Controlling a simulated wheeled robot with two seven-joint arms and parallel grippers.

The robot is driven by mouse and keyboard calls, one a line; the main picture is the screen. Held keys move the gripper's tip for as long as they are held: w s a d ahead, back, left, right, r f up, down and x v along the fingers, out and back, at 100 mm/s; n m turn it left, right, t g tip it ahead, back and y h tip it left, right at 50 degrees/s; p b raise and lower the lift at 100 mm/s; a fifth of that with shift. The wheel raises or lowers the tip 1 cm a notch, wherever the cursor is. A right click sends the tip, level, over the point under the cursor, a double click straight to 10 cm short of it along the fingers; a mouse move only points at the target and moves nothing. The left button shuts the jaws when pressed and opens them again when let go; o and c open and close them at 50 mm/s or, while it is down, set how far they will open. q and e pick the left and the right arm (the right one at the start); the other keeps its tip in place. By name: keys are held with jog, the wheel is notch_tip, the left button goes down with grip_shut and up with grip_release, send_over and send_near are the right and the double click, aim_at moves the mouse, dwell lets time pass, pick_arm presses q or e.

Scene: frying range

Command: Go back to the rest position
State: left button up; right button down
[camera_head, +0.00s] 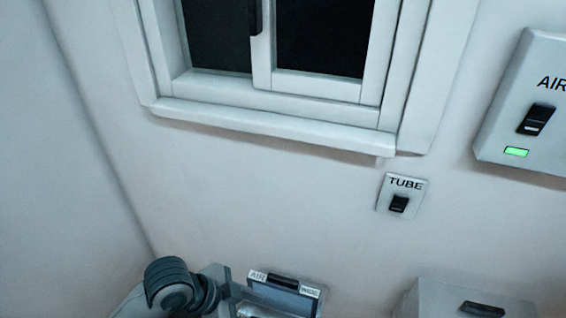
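My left arm enters at the bottom left, with a dark ribbed joint (172,284). Its far end, where my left gripper (236,293) seems to be, is beside a small panel marked AIR (286,283). The fingers are not clear there, and the bottom edge cuts off the view. I cannot tell whether they are open or touch the panel. My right gripper is not in view.
A white-framed window (275,115) is in the wall above. A TUBE switch (402,196) and an AIR switch box (522,112) with a lit green lamp are at the right. A pale box (440,300) with a dark handle is at the bottom right. The wall between is bare.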

pick_arm(q)
jog(key=s+a+f+n+t+y, duration=0.1)
jog(key=s+a+f+n+y, duration=0.2)
jog(key=s+a+f+n, duration=0.4)
jog(key=s+a+f+n+y, duration=0.35)
jog(key=s+a+n, duration=0.4)
jog(key=a, duration=0.25)
notch_tip(320, 180, down, 34)
jog(key=m+b, duration=0.1)
jog(key=b, duration=0.4)
jog(key=s+a+f+b, duration=0.1)
jog(key=s+f+b, duration=0.1)
jog(key=s+f, duration=0.6)
jog(key=s+f+g+b, duration=0.1)
jog(key=s+f+b, duration=0.2)
jog(key=s+f, duration=0.6)
jog(key=shift+a+f+g, duration=0.3)
jog(key=shift+a+f, duration=0.1)
jog(key=shift+f, duration=2.2)
jog(key=shift+m, duration=0.25)
